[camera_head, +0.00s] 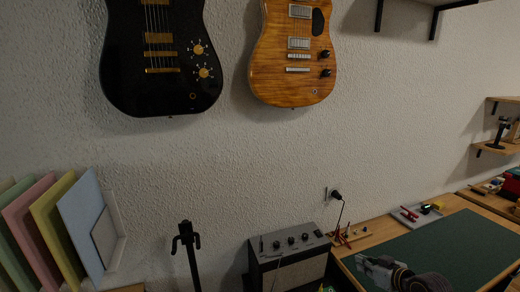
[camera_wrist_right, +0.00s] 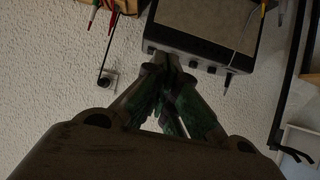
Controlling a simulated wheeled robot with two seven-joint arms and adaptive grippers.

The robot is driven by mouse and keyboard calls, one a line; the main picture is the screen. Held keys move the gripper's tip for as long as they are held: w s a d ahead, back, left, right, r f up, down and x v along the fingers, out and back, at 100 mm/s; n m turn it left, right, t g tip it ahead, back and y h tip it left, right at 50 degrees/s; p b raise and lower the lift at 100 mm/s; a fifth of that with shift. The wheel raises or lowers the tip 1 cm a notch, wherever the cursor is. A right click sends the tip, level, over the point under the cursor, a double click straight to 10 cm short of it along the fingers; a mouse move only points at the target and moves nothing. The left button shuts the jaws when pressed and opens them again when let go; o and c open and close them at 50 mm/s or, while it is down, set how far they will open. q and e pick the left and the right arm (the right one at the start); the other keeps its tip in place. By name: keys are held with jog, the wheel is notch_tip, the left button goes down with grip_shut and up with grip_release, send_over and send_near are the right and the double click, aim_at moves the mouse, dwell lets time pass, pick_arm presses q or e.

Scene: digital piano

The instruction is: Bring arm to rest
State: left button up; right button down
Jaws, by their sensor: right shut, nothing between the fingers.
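My right gripper (camera_head: 368,264) is at the lower right of the head view, in front of the near left part of a green mat (camera_head: 440,247) on a wooden table. In the right wrist view its fingers (camera_wrist_right: 168,62) come together at the tips with nothing between them. The fingers overlap the lower edge of an amplifier (camera_wrist_right: 210,25) in that view; I cannot tell the distance. My left gripper is not in view. No digital piano shows.
The amplifier (camera_head: 290,254) stands left of the table. A black stand (camera_head: 187,243) and coloured folders (camera_head: 80,222) are further left. A black guitar (camera_head: 160,60) and an orange guitar (camera_head: 292,65) hang on the wall. A tray with small tools (camera_head: 418,214) lies behind the mat.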

jog(key=s+a+f+g, duration=0.3)
jog(key=s+a+f, duration=0.5)
jog(key=s+a, duration=0.15)
jog(key=s+a+m+g+h, duration=0.2)
jog(key=s+a+g+h, duration=0.15)
jog(key=s, duration=1.45)
notch_tip(320, 180, down, 33)
jog(key=s+g, duration=0.2)
jog(key=s, duration=0.1)
jog(key=s+d+f, duration=0.2)
jog(key=s+f, duration=0.8)
jog(key=s, duration=0.1)
jog(key=s+d+f+g, duration=0.1)
jog(key=s+d+f, duration=0.1)
jog(key=s+f, duration=0.7)
jog(key=shift+s+d+f, duration=0.2)
jog(key=shift+s+f, duration=0.15)
jog(key=shift+s, duration=0.5)
